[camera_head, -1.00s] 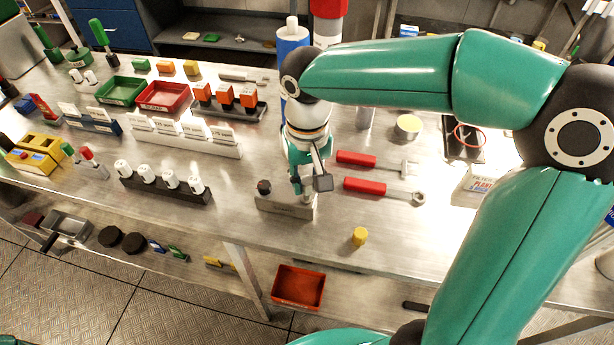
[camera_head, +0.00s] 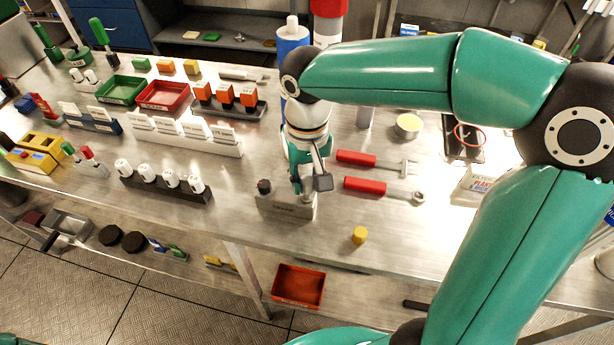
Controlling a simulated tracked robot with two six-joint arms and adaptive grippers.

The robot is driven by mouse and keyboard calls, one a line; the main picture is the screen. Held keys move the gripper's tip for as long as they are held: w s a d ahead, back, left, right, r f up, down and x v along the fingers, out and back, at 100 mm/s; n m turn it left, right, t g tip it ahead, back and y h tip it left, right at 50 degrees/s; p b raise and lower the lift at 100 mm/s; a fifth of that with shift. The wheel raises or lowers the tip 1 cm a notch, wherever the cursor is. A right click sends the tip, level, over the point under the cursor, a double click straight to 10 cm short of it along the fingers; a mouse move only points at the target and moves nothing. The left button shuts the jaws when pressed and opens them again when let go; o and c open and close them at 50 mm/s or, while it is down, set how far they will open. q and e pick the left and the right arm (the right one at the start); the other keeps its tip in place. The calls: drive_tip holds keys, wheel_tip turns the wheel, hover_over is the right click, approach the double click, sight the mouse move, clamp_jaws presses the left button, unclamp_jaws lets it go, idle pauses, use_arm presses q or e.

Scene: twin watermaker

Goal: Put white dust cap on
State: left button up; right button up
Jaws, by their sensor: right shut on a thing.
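My right gripper (camera_head: 309,187) points down over the right part of a small grey block (camera_head: 285,207) near the front of the bench. Its fingers are shut on a small pale piece, which looks like the white dust cap; the fingers hide most of it. I cannot tell whether this piece touches the block or the fitting under it. A black knob (camera_head: 264,187) stands on the block's left part, clear of the fingers. My left gripper is not in view.
Two red-handled tools (camera_head: 366,186) lie just right of the gripper. A yellow cap (camera_head: 359,235) stands nearer the front edge. A black rack (camera_head: 165,188) with several white pieces is to the left. Bare bench lies between the block and the front edge.

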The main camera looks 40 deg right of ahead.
sight(307, 180)
drive_tip(key=shift+f+b, duration=1.05)
drive_tip(key=shift+f, duration=0.3)
idle(0.4)
drive_tip(key=o, duration=0.8)
drive_tip(key=shift+r, duration=0.1)
wheel_tip(307, 180, up, 12)
drive_tip(key=shift+f, duration=0.1)
idle(0.4)
